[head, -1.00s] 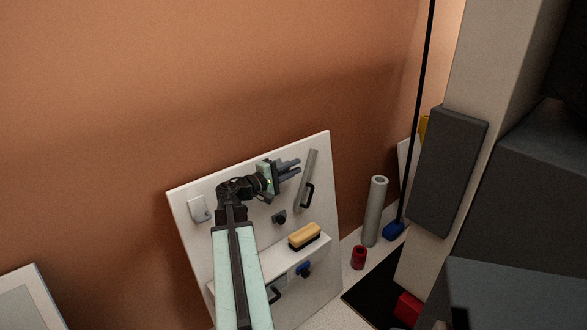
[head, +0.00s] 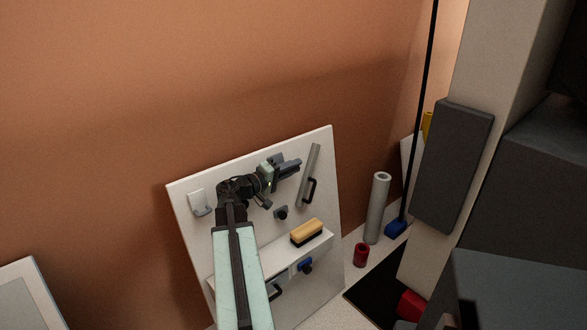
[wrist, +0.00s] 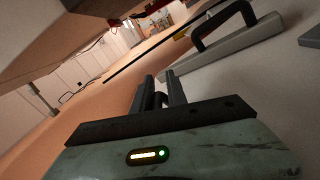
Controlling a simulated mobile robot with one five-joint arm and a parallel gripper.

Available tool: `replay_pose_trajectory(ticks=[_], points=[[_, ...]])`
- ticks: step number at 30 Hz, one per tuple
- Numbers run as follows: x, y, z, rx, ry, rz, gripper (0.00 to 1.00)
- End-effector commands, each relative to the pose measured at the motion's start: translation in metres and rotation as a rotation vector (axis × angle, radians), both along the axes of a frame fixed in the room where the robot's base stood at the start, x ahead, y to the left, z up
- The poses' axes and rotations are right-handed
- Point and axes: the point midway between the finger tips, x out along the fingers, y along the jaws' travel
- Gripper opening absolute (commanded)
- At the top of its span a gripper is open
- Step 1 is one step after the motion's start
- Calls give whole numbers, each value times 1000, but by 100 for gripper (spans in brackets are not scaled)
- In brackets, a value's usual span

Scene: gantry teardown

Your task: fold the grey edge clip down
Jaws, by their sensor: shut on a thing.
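My gripper (head: 292,166) is at the upper part of a white upright panel (head: 240,195), just left of a grey bar with a black handle. Its two dark fingers are close together in the head view. In the wrist view my gripper (wrist: 160,90) is shut on a small dark piece (wrist: 160,99), which seems to be the grey edge clip. The fingers hide most of it, so its fold angle cannot be told.
The grey bar (head: 308,176) with its black handle lies close right of my gripper. A black knob (head: 281,213), a yellow-black brush (head: 306,233) on a shelf and a pale hook (head: 199,202) are nearby. A grey tube (head: 377,208) stands right of the panel.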

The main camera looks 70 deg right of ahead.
Motion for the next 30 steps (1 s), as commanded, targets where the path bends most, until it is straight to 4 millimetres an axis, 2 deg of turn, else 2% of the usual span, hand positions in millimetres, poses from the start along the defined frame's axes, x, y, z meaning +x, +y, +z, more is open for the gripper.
replay_pose_trajectory(ticks=[1, 7, 8, 9, 30], points=[[7, -3, 5, -8, 9, 18, 0], [7, -3, 5, -8, 9, 18, 0], [7, -3, 5, -9, 10, 17, 27], [6, -3, 5, -8, 10, 18, 33], [1, 0, 6, 15, 36, 9, 33]])
